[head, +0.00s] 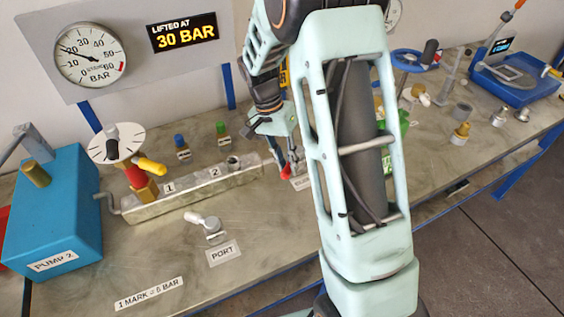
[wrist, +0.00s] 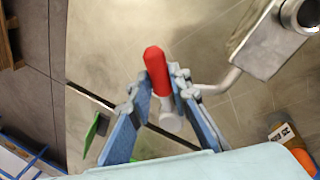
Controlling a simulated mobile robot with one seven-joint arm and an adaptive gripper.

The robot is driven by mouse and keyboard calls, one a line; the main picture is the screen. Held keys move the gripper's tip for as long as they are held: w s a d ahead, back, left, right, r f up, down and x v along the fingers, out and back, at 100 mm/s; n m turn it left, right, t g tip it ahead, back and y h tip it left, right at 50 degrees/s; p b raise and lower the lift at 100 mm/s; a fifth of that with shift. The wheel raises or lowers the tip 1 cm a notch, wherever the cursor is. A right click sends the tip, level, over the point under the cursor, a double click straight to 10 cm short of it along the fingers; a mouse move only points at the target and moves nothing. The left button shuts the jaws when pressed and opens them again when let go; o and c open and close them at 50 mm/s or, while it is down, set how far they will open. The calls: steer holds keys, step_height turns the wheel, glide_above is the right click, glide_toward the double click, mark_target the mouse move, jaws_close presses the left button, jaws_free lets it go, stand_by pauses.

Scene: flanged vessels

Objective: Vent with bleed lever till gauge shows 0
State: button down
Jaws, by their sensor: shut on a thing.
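The bleed lever has a red grip (wrist: 156,66) between my gripper's (wrist: 161,82) two fingertips in the wrist view. The grip leads to a pale round end close to the fingers. My gripper (head: 291,158) is shut on this lever. In the head view a bit of the red grip (head: 286,172) shows below the fingers, beside a label that my arm partly hides. The round gauge (head: 92,56) on the grey panel has its black needle pointing left, near the 20 mark, not at 0. A sign (head: 183,33) beside it reads "LIFTED AT 30 BAR".
A metal manifold block (head: 190,190) marked 1 and 2 lies left of my gripper, with a white dial (head: 115,143) and yellow handle by it. A blue pump (head: 52,215) stands further left. A loose fitting (head: 210,228) lies by the PORT label. The front bench is mostly clear.

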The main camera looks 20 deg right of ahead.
steer(key=n, duration=0.1)
steer(key=s+d+n+b, duration=0.1)
steer(key=n, duration=0.1)
steer(key=shift+d+t+h, duration=0.2)
steer(key=shift+t+h, duration=0.1)
steer(key=shift+t, duration=0.1)
steer(key=shift+s+d+n+t+b, duration=0.15)
steer(key=shift+d+n+t+b, duration=0.15)
steer(key=shift+d+n, duration=0.7)
steer(key=shift+s+d+n+t+b, duration=0.1)
steer(key=shift+d+n+t+b, duration=0.25)
steer(key=shift+n, duration=1.1)
steer(key=shift+s+d+n+t+b, duration=0.15)
steer(key=shift+d+n+t+b, duration=0.15)
steer(key=shift+d+n, duration=0.7)
steer(key=shift+a+n, duration=0.25)
steer(key=c, duration=1.8)
jaws_free()
steer(key=shift+o, duration=0.2)
